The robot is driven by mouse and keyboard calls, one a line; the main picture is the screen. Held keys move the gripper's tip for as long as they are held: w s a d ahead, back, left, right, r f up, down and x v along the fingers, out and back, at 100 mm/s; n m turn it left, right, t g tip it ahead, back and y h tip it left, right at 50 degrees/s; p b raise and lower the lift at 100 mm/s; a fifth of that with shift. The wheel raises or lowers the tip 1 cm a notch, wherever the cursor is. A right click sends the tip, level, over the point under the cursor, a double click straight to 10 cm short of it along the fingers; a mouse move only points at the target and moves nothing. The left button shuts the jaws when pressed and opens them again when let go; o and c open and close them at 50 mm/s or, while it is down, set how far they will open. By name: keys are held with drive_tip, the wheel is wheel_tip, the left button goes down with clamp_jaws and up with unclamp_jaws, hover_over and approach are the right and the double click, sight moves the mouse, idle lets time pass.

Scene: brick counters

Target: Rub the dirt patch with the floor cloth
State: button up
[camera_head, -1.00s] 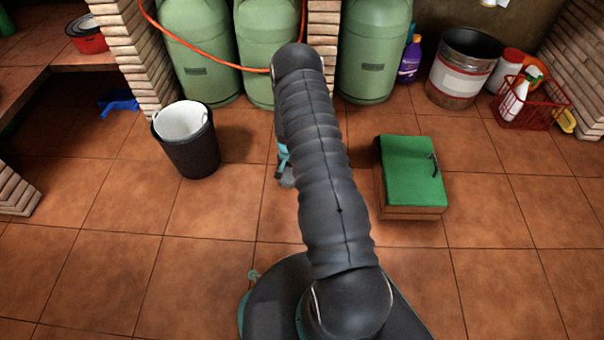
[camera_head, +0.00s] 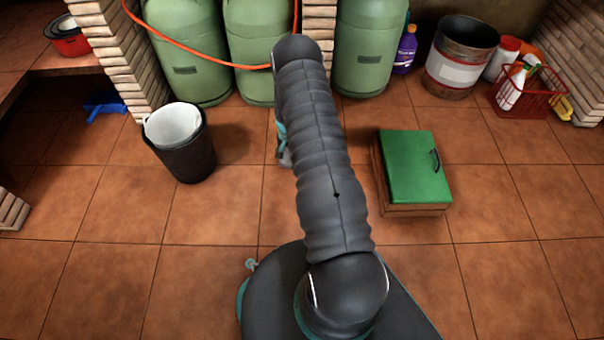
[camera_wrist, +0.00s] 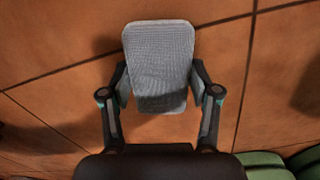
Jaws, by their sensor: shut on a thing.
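The floor cloth (camera_wrist: 160,62) is a grey, woven, rounded-rectangular pad in the wrist view. My gripper (camera_wrist: 159,85) is shut on it, one finger at each side. The cloth is over the tiled floor, with a shadow beside it; I cannot tell whether it touches the tiles. In the head view my arm hides most of my gripper (camera_head: 283,148), and the cloth is not clear there. I cannot make out a dirt patch for certain in either view; a dark area (camera_wrist: 308,92) at the wrist view's right edge may be only shadow.
A black bucket (camera_head: 187,158) with a white liner stands left of my arm. A green-lidded box (camera_head: 414,165) stands right. Green gas cylinders (camera_head: 188,60) line the back. A metal drum (camera_head: 460,60) and red basket (camera_head: 545,92) stand back right. Floor at the front is clear.

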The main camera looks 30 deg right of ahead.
drive_tip(key=shift+w+d+r+p, duration=0.1)
drive_tip(key=shift+w+r+p, duration=0.1)
drive_tip(key=shift+r, duration=0.35)
drive_tip(key=shift+w+r+p, duration=0.1)
drive_tip(key=shift+r+p, duration=0.05)
drive_tip(key=shift+r, duration=0.4)
drive_tip(key=shift+s+r+p, duration=0.1)
drive_tip(key=shift+r+p, duration=1.2)
drive_tip(key=shift+r, duration=1.65)
